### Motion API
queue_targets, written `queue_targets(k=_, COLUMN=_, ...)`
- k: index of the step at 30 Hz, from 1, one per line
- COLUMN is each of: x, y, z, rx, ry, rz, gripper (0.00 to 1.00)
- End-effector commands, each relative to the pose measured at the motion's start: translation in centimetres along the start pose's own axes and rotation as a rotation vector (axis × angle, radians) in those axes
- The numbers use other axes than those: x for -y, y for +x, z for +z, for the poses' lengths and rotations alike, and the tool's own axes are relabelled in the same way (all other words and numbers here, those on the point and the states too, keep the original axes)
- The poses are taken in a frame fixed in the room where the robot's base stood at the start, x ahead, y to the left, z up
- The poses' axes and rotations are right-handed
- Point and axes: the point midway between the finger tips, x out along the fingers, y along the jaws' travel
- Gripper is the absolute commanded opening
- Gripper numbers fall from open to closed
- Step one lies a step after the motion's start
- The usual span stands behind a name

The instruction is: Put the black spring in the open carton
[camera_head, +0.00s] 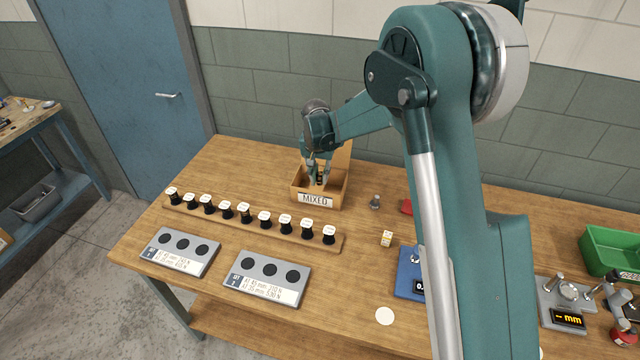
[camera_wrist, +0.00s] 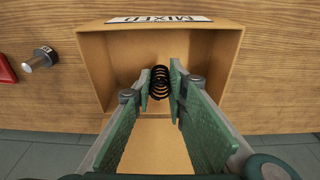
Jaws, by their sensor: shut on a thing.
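The open carton (camera_head: 334,196) stands on the wooden bench and bears a MIXED label; its inner walls and rim also show in the wrist view (camera_wrist: 232,65). My gripper (camera_head: 318,184) reaches down into the carton's opening. In the wrist view my gripper (camera_wrist: 161,88) is shut on the black spring (camera_wrist: 160,80), with one green finger pad on each side of it. The spring is over the inside of the carton. I cannot tell whether it touches the carton's floor.
A wooden rack (camera_head: 250,229) with several white-capped black pieces stands in front of the carton. Two grey trays (camera_head: 268,278) with round dark wells lie nearer. A small metal piece (camera_head: 375,201) stands right of the carton. A green bin (camera_head: 608,250) is far right.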

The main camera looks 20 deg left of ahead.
Motion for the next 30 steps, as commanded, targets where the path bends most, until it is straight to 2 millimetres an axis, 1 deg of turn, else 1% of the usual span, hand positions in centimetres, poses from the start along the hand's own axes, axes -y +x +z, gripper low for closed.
queue_targets(k=1, x=0.0, y=0.5, z=0.1, rx=0.0, ry=0.0, rz=0.0, gripper=0.06)
queue_targets(k=4, x=0.0, y=1.1, z=0.2, rx=0.0, ry=0.0, rz=0.0, gripper=0.06)
queue_targets(k=16, x=0.0, y=1.4, z=0.2, rx=0.0, ry=0.0, rz=0.0, gripper=0.06)
queue_targets(k=25, x=0.0, y=4.2, z=0.6, rx=0.0, ry=0.0, rz=0.0, gripper=0.06)
queue_targets(k=30, x=0.0, y=4.8, z=0.7, rx=0.0, ry=0.0, rz=0.0, gripper=0.06)
